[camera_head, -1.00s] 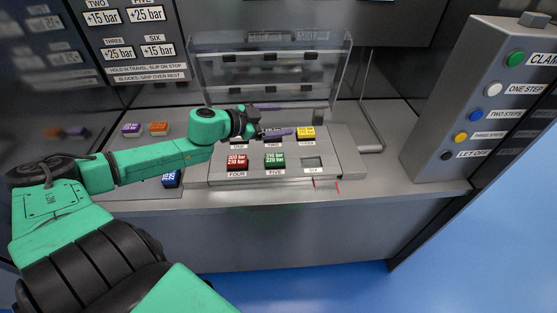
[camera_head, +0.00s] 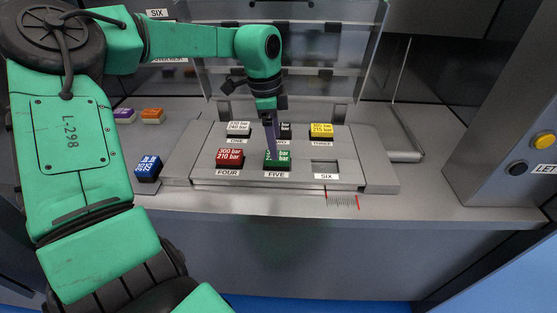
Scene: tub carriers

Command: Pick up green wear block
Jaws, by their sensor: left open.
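The green wear block (camera_head: 285,163) sits in the place labelled FIVE, in the front row of the grey plate (camera_head: 205,158). My left gripper (camera_head: 271,150) points down at it from above. Its slim purple-grey fingers are open and overlap the block's top and part of its label in the head view. I cannot tell whether they touch the block. My right gripper is not in view.
A red block (camera_head: 230,158) is at FOUR, a yellow block (camera_head: 321,131) at THREE, a white-topped block (camera_head: 238,129) at ONE. Place SIX (camera_head: 324,167) is empty. A blue block (camera_head: 148,168) lies left of the plate. A clear guard (camera_head: 330,60) stands behind.

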